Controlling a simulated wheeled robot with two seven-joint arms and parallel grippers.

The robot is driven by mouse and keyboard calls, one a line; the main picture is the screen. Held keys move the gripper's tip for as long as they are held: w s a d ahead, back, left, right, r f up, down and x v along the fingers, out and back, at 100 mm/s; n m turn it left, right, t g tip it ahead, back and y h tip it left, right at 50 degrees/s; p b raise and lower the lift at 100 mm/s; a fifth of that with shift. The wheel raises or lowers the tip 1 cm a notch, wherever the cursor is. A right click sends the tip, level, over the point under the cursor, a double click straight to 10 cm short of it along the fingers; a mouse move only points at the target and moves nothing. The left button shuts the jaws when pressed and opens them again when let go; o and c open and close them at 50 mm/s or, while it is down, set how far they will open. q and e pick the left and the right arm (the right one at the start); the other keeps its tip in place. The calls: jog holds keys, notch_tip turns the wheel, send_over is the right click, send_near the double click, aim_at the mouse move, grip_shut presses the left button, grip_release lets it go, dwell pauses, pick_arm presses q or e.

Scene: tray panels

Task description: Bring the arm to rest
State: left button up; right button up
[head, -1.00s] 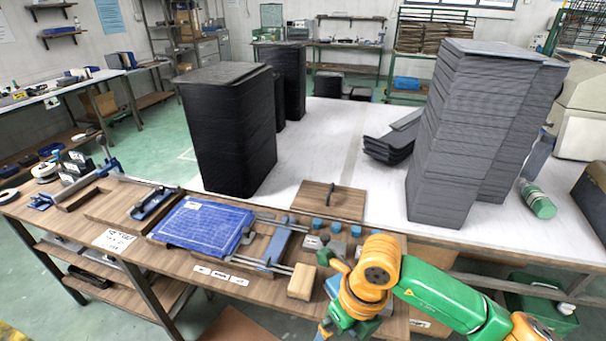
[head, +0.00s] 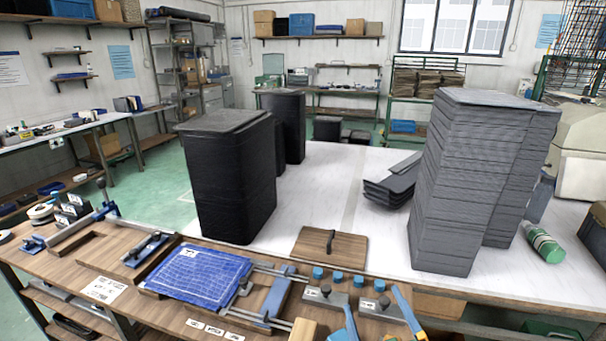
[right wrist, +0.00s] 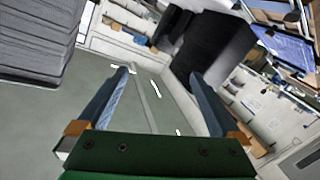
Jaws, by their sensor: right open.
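My right gripper (head: 373,299) shows at the bottom edge of the head view, its two blue fingers apart and pointing up over the front of the workbench. Most of my right arm is below the frame. In the right wrist view, the gripper (right wrist: 160,73) is open, with nothing between its fingers. My left gripper is in neither view.
A tall black tray stack (head: 232,185) and a grey stack (head: 455,185) stand on the white table (head: 320,220). A blue gridded panel (head: 200,276) lies on the wooden bench at left. A wooden board with a handle (head: 330,246) lies behind the gripper.

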jog(key=s+d+f+m+g+h, duration=0.1)
jog(key=s+d+f+g, duration=0.15)
jog(key=f, duration=0.35)
jog(key=s+d+f+m+g+h, duration=0.1)
jog(key=s+f+m+g, duration=0.1)
jog(key=s+f+g, duration=0.25)
jog(key=s+f+g+y, duration=0.1)
jog(key=s+f+g, duration=0.6)
jog(key=s+f, duration=0.55)
jog(key=s+f+g, duration=0.1)
jog(key=s+f, duration=0.3)
jog(key=f, duration=1.1)
jog(key=s+d+f+g, duration=0.1)
jog(key=s+d+f, duration=0.1)
jog(key=s+f, duration=0.7)
jog(key=shift+s+d, duration=0.35)
jog(key=shift+s, duration=0.75)
